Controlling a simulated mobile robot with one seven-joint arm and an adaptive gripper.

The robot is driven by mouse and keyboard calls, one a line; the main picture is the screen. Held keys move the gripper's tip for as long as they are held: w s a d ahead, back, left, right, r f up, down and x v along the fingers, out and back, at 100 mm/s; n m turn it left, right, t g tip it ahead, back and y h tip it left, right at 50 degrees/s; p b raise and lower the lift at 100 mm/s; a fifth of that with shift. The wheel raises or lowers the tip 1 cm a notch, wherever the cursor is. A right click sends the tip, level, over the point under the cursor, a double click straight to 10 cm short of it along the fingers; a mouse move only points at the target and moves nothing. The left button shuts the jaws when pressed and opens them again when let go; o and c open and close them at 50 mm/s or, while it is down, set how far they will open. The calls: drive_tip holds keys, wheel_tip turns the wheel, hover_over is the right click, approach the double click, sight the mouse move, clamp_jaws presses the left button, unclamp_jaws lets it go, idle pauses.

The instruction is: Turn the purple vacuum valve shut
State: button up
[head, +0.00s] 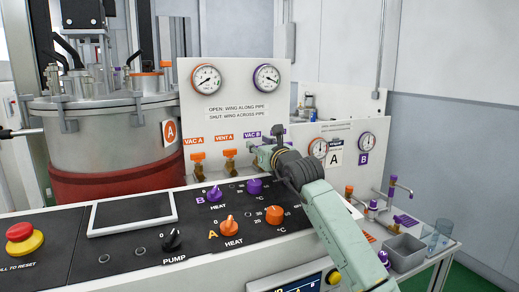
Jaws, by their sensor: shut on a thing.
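My arm reaches in from the lower right to the white valve panel (225,82). My gripper (259,153) is shut at the valve spot just under the purple VAC B label (251,134). The purple vacuum valve there is hidden by my gripper, so its wing angle cannot be told. The panel's printed note (236,111) says open is wing along the pipe and shut is wing across it. A gauge with a purple rim (266,78) is above; its needle is too small to read surely.
Orange VAC A valve (198,158) and VENT A valve (230,157) stand close left of my gripper. Below are orange and purple heat knobs (215,194) on the black console. A steel tank (105,130) is at left. A grey bin (404,252) and purple-handled taps are at right.

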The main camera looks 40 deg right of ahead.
drive_tip(key=o, duration=1.2)
drive_tip(key=v, duration=1.2)
drive_tip(key=shift+s+f, duration=0.1)
